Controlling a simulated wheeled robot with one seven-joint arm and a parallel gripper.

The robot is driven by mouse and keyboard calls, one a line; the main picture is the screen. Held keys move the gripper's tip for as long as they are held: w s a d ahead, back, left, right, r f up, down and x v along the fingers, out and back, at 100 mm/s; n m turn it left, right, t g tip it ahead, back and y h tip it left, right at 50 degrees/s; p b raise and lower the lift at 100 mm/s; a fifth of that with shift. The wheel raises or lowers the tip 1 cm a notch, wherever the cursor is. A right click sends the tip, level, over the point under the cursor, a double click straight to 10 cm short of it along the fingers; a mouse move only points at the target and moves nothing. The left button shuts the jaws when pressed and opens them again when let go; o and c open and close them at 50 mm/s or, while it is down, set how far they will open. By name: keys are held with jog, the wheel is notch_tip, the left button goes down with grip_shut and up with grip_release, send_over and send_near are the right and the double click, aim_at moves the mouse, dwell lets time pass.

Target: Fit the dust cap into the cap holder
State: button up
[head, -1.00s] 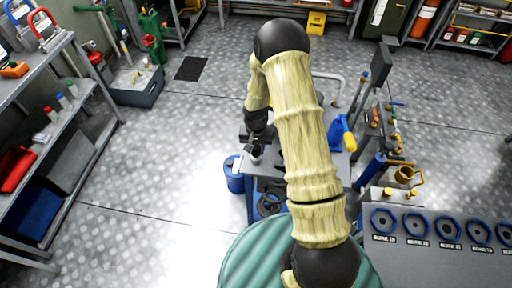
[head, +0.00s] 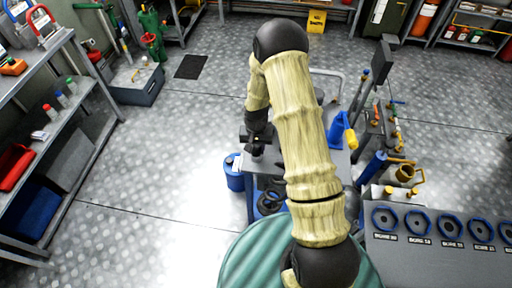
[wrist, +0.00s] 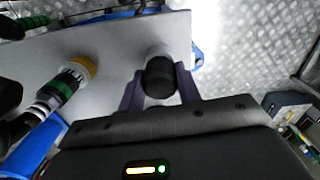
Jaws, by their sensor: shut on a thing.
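My gripper (wrist: 160,90) is shut on a black round cap, which I take to be the dust cap (wrist: 160,76). It sits between the two fingers, over the grey cart top (wrist: 115,50) in the wrist view. A pale round shape shows just behind the cap; I cannot tell whether the cap touches it or whether it is the cap holder.
A fitting with yellow, green and black rings (wrist: 68,82) lies on the cart left of the gripper. A blue bucket (head: 234,173) stands on the floor beside the cart.

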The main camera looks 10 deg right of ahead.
jog(key=o, duration=1.1)
jog(key=shift+r, duration=0.1)
notch_tip(320, 180, up, 17)
jog(key=b, duration=0.2)
jog(key=shift+r+b, duration=0.15)
jog(key=shift+b, duration=0.2)
jog(key=s+r+n+t, duration=0.1)
jog(key=s, duration=0.4)
jog(key=s+r+n, duration=0.1)
jog(key=s+r, duration=0.1)
jog(key=s, duration=0.4)
jog(key=s+d+r+n+t, duration=0.1)
jog(key=s+r, duration=0.1)
jog(key=s, duration=0.4)
jog(key=shift+s+t, duration=0.2)
jog(key=shift+t, duration=0.1)
